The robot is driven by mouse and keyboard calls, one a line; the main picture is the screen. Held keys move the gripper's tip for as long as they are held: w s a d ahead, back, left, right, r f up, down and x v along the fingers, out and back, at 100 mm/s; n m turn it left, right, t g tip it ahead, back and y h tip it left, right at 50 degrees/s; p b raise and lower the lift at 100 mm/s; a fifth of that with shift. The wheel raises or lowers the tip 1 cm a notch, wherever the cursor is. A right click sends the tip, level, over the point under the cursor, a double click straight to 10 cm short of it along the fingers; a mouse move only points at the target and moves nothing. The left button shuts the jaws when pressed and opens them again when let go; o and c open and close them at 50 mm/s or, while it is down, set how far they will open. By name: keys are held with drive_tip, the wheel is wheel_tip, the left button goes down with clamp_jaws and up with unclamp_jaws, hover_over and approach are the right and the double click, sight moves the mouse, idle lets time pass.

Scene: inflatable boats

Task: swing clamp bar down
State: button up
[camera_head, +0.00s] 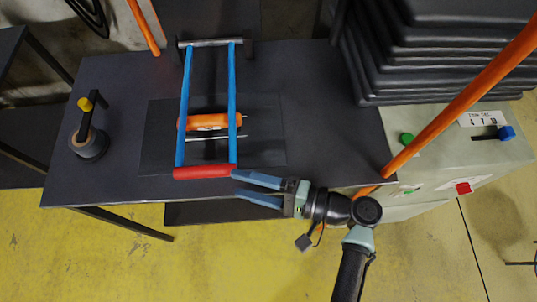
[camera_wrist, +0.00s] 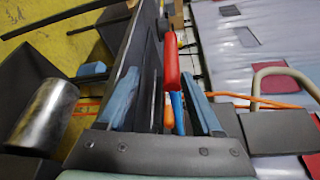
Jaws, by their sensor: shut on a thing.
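The clamp bar is a frame of two parallel blue arms (camera_head: 232,105) with a red grip (camera_head: 203,171) across its near end. An orange cylinder (camera_head: 213,121) lies beneath the blue arms. The bar's height above the table is hard to tell.
The dark table (camera_head: 320,120) has bare room right of the frame. A dark round stand with a yellow knob (camera_head: 85,104) is at its left. Stacked black sheets (camera_head: 440,50), an orange pole (camera_head: 460,100) and a pale control box (camera_head: 440,160) with buttons are at the right.

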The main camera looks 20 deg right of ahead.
drive_tip(key=v, duration=0.4)
drive_tip(key=shift+s+d, duration=0.2)
drive_tip(key=shift+d, duration=0.1)
